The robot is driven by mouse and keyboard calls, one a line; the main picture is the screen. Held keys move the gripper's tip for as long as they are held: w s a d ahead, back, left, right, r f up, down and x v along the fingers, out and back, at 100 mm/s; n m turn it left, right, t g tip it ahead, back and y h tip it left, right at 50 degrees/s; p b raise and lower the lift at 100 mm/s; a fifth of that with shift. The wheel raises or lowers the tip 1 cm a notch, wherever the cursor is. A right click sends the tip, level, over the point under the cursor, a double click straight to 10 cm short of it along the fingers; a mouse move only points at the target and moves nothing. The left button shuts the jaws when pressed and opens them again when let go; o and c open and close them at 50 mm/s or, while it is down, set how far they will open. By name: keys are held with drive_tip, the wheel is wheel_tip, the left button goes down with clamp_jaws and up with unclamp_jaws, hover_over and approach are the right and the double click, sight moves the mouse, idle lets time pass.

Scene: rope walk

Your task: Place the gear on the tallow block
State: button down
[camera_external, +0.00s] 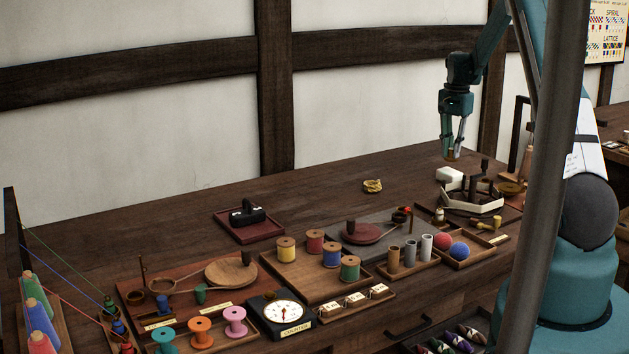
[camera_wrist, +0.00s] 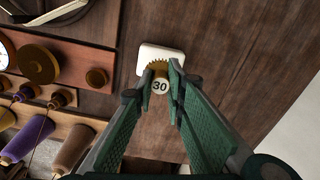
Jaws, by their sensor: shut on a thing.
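My gripper (camera_external: 453,148) points down at the back right of the bench. It is shut on a small brass gear (camera_external: 450,156), which sits between the fingertips. In the wrist view the gear (camera_wrist: 158,66) shows a toothed edge and a pale round face marked "30". The tallow block (camera_external: 449,174) is a white block with rounded corners on the bench below the gear. In the wrist view the tallow block (camera_wrist: 148,54) lies behind the gear, which hides part of it. In the external view a small gap shows between gear and block.
A dark-armed winder with a pale rim (camera_external: 472,205) stands just in front of the block. A crumpled yellow cloth (camera_external: 372,186) lies to its left. A tray with red and blue balls (camera_external: 459,250) is nearer the front. Bare bench lies behind the cloth.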

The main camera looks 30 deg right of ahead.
drive_tip(key=shift+f, duration=0.1)
drive_tip(key=shift+f, duration=1.75)
drive_tip(key=shift+f, duration=0.15)
drive_tip(key=c, duration=2.3)
unclamp_jaws()
wheel_tip(320, 180, up, 12)
drive_tip(key=shift+r, duration=0.15)
drive_tip(key=shift+a, duration=0.1)
